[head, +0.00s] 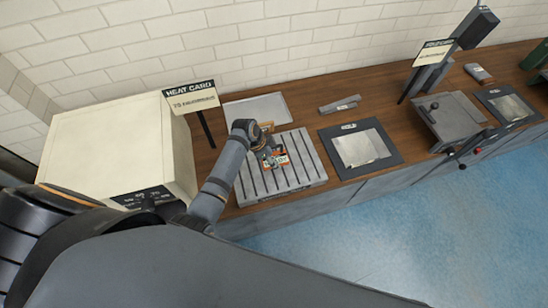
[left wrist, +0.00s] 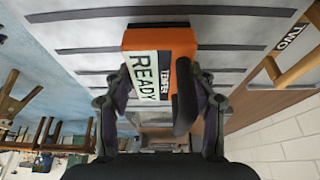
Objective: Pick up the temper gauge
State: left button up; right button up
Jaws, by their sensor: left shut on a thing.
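The temper gauge is an orange block with a pale READY label and a dark grip. It shows large in the left wrist view (left wrist: 180,42) and small in the head view (head: 281,159). My left gripper (head: 268,157) reaches down over the grooved grey plate (head: 300,178). In the left wrist view its two fingers (left wrist: 163,98) are shut on the gauge from both sides. The gauge is at or just above the plate; I cannot tell if it still touches. My right gripper is not in view.
A cream oven-like box (head: 110,145) and a HEAT CARD sign (head: 190,97) stand left of the plate. A flat grey tray (head: 257,109) lies behind it. A black-framed panel (head: 361,150) lies to the right. A tan handle-like piece (left wrist: 292,70) is close to the gauge.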

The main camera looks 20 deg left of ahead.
aim_at(277, 157)
pick_arm(q)
notch_tip(277, 157, up, 3)
jog(key=shift+w, duration=0.15)
jog(key=s+r+b, duration=0.4)
jog(key=s+r, duration=0.5)
jog(key=s, duration=0.5)
jog(key=shift+r, duration=0.4)
